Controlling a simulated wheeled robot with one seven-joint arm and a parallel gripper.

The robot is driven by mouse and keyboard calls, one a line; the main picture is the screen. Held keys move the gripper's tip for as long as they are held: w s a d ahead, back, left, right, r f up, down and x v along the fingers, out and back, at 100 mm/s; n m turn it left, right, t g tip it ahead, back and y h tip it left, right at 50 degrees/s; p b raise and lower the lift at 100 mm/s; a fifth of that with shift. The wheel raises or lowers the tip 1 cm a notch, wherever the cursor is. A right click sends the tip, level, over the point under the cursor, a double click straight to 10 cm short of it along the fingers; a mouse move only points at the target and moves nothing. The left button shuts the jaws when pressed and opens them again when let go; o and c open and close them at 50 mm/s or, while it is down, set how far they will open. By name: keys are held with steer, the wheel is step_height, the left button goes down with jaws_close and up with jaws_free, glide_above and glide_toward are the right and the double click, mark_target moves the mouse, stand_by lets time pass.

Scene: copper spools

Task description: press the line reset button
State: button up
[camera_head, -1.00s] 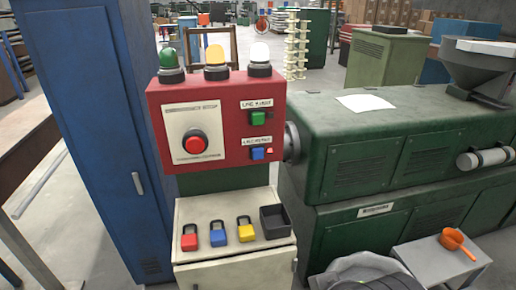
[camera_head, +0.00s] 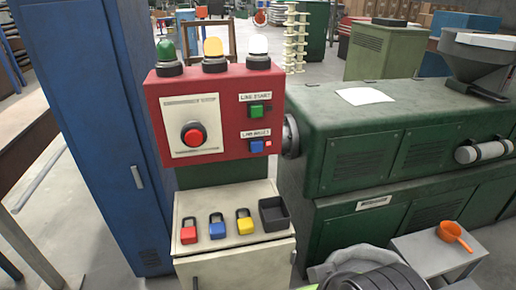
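A red control box (camera_head: 230,88) stands left of centre in the head view. A small red light (camera_head: 268,143) sits just right of the blue button. Above it is a green button (camera_head: 256,112) labelled "LINE START". A large red mushroom button (camera_head: 193,135) sits on a pale plate at the box's left. My gripper is not in view, and nothing touches the blue button.
A cream cabinet (camera_head: 228,270) below the box bears red (camera_head: 188,231), blue (camera_head: 217,228) and yellow (camera_head: 244,224) padlocks and a black tray (camera_head: 273,214). A blue cabinet (camera_head: 95,120) stands left, a green machine (camera_head: 390,150) right. A dark coiled object (camera_head: 375,280) is at the bottom.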

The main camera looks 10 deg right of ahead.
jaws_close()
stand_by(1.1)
